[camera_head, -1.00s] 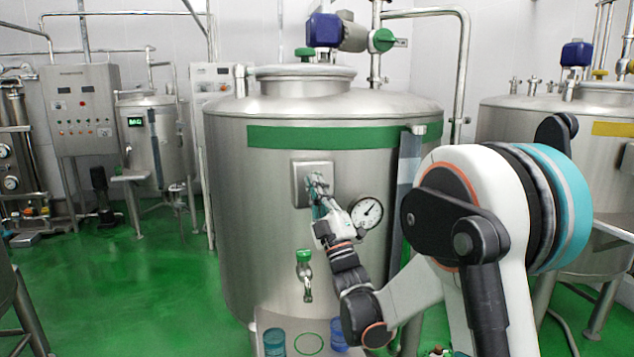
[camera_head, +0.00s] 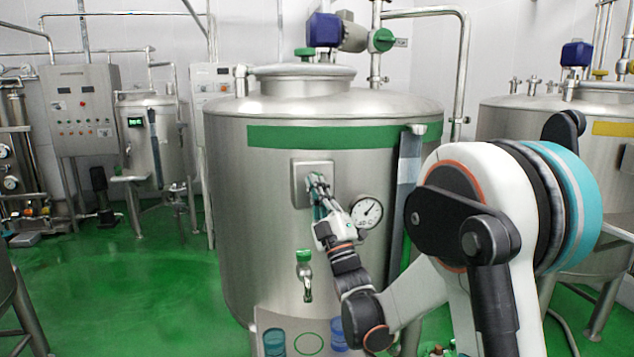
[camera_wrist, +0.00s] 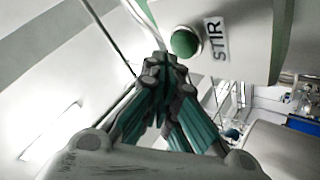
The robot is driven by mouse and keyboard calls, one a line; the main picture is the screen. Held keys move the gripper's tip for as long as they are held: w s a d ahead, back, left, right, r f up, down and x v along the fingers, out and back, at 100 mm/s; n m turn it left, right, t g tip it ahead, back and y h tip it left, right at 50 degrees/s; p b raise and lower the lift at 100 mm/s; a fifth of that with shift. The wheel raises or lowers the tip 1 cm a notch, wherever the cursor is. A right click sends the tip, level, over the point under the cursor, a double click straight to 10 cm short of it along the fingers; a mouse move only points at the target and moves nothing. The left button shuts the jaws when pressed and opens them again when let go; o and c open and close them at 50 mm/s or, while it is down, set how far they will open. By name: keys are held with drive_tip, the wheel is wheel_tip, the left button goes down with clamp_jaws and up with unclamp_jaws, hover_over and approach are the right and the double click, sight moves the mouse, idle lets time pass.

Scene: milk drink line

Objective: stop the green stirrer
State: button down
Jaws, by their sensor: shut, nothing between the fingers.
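A large steel tank with a green band (camera_head: 290,136) stands in the middle of the head view. A square grey switch plate (camera_head: 299,184) is on its front wall. In the wrist view the plate holds a round green button (camera_wrist: 185,42) beside a label (camera_wrist: 216,40) reading "STIR". My gripper (camera_head: 318,182) is in front of the plate; its fingers hide part of it. In the wrist view my gripper (camera_wrist: 168,68) is shut and empty, its tips just below the green button in the picture. I cannot tell whether they touch the plate.
A round gauge (camera_head: 366,211) is right of the plate, close to my wrist. A green-handled tap (camera_head: 304,270) is below, above a shelf with blue cups (camera_head: 274,341). A second tank with a yellow band (camera_head: 612,129) stands at the right.

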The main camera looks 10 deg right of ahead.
drive_tip(key=shift+s, duration=0.3)
drive_tip(key=shift+s, duration=3)
